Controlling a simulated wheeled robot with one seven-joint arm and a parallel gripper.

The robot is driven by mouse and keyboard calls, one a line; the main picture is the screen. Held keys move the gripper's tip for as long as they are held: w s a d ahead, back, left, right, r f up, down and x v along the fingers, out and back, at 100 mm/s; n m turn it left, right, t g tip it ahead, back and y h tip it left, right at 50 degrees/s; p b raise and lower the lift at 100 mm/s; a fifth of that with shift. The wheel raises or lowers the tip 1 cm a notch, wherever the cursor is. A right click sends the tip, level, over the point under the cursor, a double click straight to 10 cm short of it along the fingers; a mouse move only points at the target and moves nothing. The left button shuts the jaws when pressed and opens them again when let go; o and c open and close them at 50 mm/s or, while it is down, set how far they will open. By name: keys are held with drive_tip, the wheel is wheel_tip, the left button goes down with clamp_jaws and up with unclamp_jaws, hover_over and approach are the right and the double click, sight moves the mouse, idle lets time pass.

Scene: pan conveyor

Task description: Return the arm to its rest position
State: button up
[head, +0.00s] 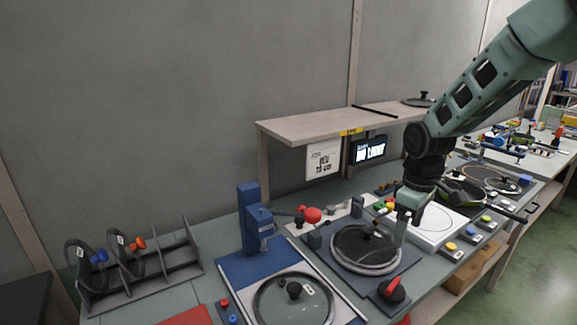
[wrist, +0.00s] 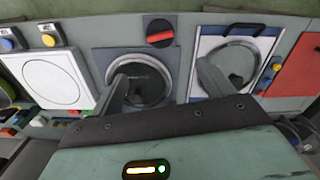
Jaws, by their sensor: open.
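My gripper (head: 402,232) hangs at the end of my arm with its fingers pointing down. In the head view it is in front of the right side of a glass-lidded pan (head: 365,250) on a dark grey square station. In the wrist view my gripper (wrist: 162,74) has its two fingers spread wide with nothing between them. The lidded pan (wrist: 150,88) shows beyond the left finger, which hides part of it. A second glass lid (head: 292,302) lies on the blue-framed station and also shows in the wrist view (wrist: 235,62) behind the right finger.
A blue upright post (head: 254,215) stands behind the blue station. A wooden shelf (head: 320,125) overhangs the back of the bench. A white plate station (head: 435,222) and a green pan (head: 462,191) lie to the right. A rack (head: 150,272) holds lids at left.

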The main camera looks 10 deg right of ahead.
drive_tip(key=s+a+r, duration=0.2)
drive_tip(key=s+a, duration=0.2)
drive_tip(key=a, duration=0.3)
drive_tip(key=s+a+r, duration=0.1)
drive_tip(key=s+a, duration=0.2)
drive_tip(key=a, duration=0.5)
drive_tip(key=s+a+r, duration=0.1)
drive_tip(key=s+a, duration=0.3)
drive_tip(key=s, duration=0.4)
drive_tip(key=s+a+r+n, duration=0.1)
drive_tip(key=s+a, duration=0.4)
drive_tip(key=s, duration=0.4)
drive_tip(key=shift+s+a+y, duration=0.2)
drive_tip(key=shift+s+y, duration=0.1)
